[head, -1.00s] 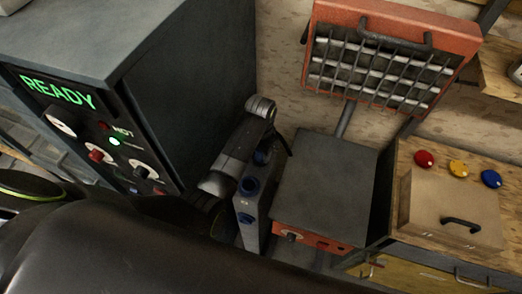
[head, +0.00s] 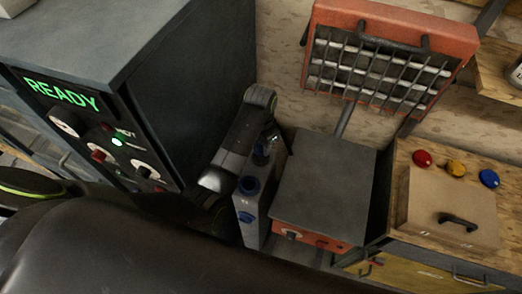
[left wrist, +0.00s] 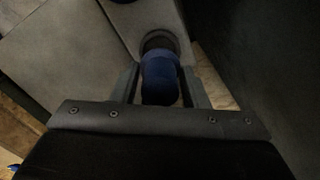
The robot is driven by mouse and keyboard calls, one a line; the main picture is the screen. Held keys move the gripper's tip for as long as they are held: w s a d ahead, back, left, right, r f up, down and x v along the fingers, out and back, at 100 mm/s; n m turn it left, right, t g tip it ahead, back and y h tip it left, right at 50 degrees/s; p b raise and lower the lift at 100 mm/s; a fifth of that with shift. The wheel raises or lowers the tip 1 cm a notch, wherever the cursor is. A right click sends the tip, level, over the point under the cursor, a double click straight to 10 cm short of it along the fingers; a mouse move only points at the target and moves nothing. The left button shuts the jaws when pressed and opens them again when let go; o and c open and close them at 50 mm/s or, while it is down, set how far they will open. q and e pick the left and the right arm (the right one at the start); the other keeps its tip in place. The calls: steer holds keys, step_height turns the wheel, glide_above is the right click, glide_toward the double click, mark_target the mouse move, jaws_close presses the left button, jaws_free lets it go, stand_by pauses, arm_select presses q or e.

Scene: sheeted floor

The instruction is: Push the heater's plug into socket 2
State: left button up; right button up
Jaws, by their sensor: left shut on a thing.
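My left gripper (head: 266,140) is at the far end of the grey socket block (head: 264,212). It is shut on the blue plug (left wrist: 160,80), which sits between the fingers in the left wrist view. The plug's front is at a dark round socket opening (left wrist: 160,42); how deep it sits is hidden. The block has blue round sockets nearer me (head: 250,185); their numbers are too small to read. The orange heater (head: 460,45) with a barred grille stands behind, above a grey-topped orange unit (head: 325,185). My right gripper is not in view.
A large dark cabinet (head: 205,75) with a green READY display stands close on the left of my gripper. A wooden box (head: 450,205) with red, yellow and blue buttons is at the right. The gap around the block is narrow.

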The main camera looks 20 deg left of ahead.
arm_select(q)
steer(key=shift+r, duration=2.15)
